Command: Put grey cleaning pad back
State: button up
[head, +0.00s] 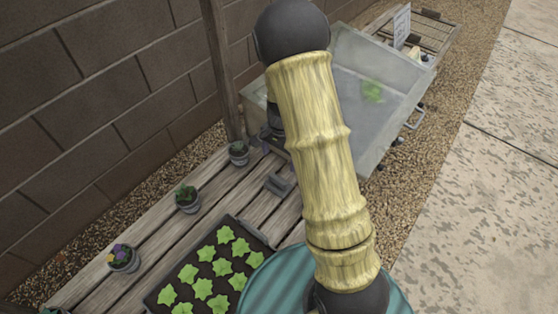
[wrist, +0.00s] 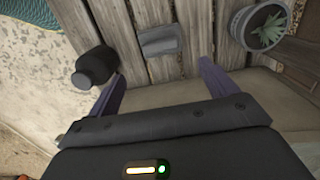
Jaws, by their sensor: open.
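The grey cleaning pad appears to be the small grey block (head: 280,184) lying on the slatted wooden bench, just left of my arm in the head view. In the wrist view the grey pad (wrist: 160,41) lies flat on the planks, ahead of and between my finger tips, apart from them. My gripper (wrist: 160,78) is open and empty, its two purple fingers spread. In the head view my arm hides most of the gripper.
A dark round bottle-like object (wrist: 95,67) stands close to the left finger. A potted succulent (wrist: 258,36) stands to the right. The bench (head: 160,228) also holds several small pots and a seedling tray (head: 208,268). A translucent bin (head: 352,88) stands beyond.

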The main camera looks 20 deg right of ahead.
jog(key=shift+r, duration=0.1)
dwell(0.5)
jog(key=s+r+n+t, duration=0.3)
jog(key=s+r+n, duration=0.7)
jog(key=s+r, duration=0.3)
jog(key=shift+s+a+r+n, duration=0.3)
jog(key=shift+s+n, duration=0.1)
jog(key=shift+s, duration=0.5)
